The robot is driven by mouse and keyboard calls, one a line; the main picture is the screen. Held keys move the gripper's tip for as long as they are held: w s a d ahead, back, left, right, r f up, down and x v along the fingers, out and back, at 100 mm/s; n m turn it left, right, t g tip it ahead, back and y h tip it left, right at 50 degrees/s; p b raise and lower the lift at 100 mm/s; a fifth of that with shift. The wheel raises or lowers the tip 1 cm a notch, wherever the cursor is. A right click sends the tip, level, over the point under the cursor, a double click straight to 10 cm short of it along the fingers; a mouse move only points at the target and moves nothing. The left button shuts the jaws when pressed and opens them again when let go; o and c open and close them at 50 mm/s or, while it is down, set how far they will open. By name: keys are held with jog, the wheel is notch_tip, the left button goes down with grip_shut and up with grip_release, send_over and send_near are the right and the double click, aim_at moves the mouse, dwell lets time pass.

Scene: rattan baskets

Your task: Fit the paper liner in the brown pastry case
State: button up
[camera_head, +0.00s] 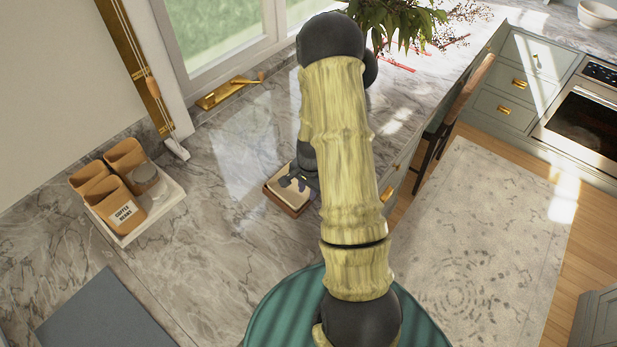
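The brown pastry case (296,212) is a small low box on the marble counter, near its right edge. A pale cream surface (277,192), which looks like the paper liner, shows at the case's top, inside the brown rim. I cannot tell whether it rests in the case or sits just above it. My gripper (293,183) points down right over the case, with its dark fingertips at the pale surface. Its fingers look a little apart, but it is too small to tell whether they grip the liner. My arm hides the case's right side.
A white tray (172,188) with brown canisters (125,155) and glass jars stands at left. A grey mat (103,318) lies at lower left. A leafy plant (400,22) stands at the back. The counter (225,240) around the case's left and front is clear.

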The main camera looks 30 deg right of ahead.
notch_tip(320, 180, up, 17)
jog(key=s+b, duration=0.1)
jog(key=b, duration=0.2)
jog(key=shift+s+d+r, duration=0.15)
jog(key=shift+d, duration=0.05)
dwell(1.0)
jog(key=s+a+r+n+t, duration=0.1)
jog(key=s+a+n, duration=0.8)
jog(key=a+n, duration=0.4)
jog(key=shift+s+a+r+n+t, duration=0.2)
jog(key=shift+s+n+t, duration=0.1)
jog(key=shift+s+t, duration=0.1)
jog(key=shift+w, duration=0.1)
jog(key=shift+f, duration=0.1)
